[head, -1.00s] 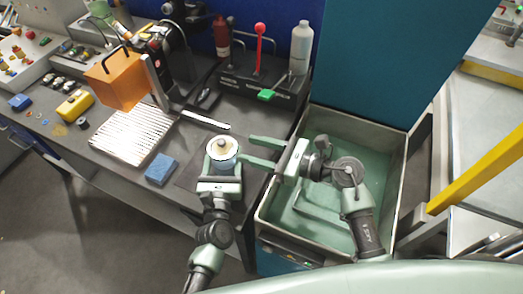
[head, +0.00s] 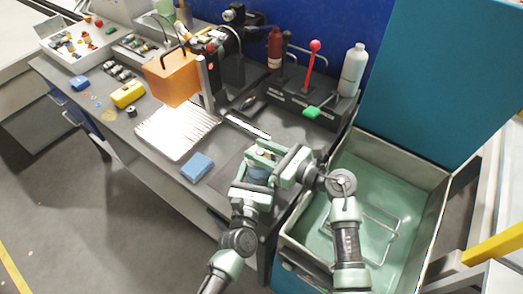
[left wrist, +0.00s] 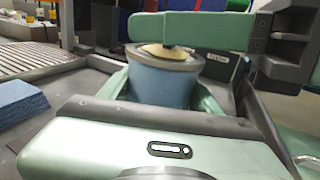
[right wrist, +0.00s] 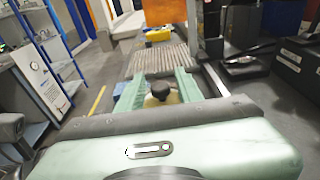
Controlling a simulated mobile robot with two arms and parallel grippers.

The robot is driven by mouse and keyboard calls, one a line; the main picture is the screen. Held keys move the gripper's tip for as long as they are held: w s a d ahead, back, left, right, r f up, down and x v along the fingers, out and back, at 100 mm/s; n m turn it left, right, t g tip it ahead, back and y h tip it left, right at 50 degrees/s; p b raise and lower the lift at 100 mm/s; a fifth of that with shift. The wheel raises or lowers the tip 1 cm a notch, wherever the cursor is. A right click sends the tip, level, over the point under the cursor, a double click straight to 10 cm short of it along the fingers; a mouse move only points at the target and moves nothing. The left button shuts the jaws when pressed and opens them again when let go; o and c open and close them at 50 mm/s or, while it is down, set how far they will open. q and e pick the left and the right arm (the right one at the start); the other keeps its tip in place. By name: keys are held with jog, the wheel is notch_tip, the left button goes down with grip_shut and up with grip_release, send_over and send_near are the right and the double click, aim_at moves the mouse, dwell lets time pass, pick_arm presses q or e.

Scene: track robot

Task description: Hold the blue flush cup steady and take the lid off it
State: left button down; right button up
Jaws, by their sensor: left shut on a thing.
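The blue flush cup (left wrist: 160,82) stands upright between the fingers of my left gripper (head: 257,174), which is shut on it. In the head view only a bit of the cup (head: 257,177) shows. Its pale lid with a tan centre (left wrist: 165,52) sits on top. In the right wrist view the lid (right wrist: 152,101) and its dark knob (right wrist: 161,88) lie between the fingers of my right gripper (right wrist: 158,85). That gripper is open, one finger on each side. In the left wrist view a right finger crosses above the lid and hides the knob.
A blue sponge-like block (head: 197,167) and a ribbed silver plate (head: 178,130) lie left of the cup. An orange box (head: 172,78) stands behind. A rack with a red lever (head: 314,60) and bottles is at the back. A green basin (head: 375,185) is at right.

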aim_at(260, 151)
grip_shut()
jog(key=shift+r, duration=0.25)
dwell(0.4)
jog(key=shift+r, duration=0.9)
jog(key=shift+r, duration=2)
pick_arm(q)
jog(key=shift+c, duration=1.2)
grip_release()
jog(key=shift+s, duration=0.1)
